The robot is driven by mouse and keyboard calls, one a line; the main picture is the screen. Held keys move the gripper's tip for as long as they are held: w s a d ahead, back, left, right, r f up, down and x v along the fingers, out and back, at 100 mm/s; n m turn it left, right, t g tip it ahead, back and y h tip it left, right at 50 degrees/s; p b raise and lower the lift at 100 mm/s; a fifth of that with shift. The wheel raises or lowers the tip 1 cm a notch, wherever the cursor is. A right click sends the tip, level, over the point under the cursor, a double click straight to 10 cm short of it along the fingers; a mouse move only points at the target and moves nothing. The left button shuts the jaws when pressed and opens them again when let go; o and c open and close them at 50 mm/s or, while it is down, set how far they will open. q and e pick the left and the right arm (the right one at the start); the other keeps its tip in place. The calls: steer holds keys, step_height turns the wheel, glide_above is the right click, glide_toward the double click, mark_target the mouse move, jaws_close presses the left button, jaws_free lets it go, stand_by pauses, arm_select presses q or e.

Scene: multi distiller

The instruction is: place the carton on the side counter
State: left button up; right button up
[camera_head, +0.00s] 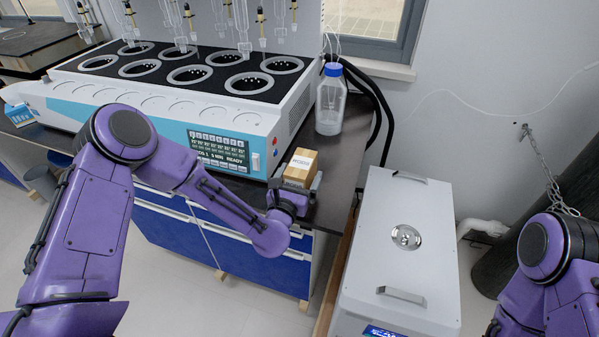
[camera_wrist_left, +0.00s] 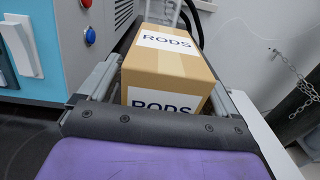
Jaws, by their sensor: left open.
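The carton (camera_head: 300,166) is a small brown box with white labels reading RODS. It is at the dark counter (camera_head: 338,165), just right of the white and teal distiller. My left gripper (camera_head: 296,184) is open, with its fingers on either side of the carton. In the left wrist view the carton (camera_wrist_left: 170,65) sits upright between the two fingers, and a gap shows beside the left finger. The carton's underside is hidden, so its contact with the counter cannot be seen. My right arm is at the lower right; its gripper is out of view.
The distiller (camera_head: 150,110) with its glassware fills the back left. A clear bottle with a blue cap (camera_head: 330,100) stands behind the carton on the counter. A grey lidded machine (camera_head: 405,250) stands to the right. Black hoses (camera_head: 380,110) run down beside the counter.

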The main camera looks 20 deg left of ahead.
arm_select(q)
steer(key=c, duration=1.3)
steer(key=shift+r, duration=0.1)
steer(key=shift+c, duration=0.2)
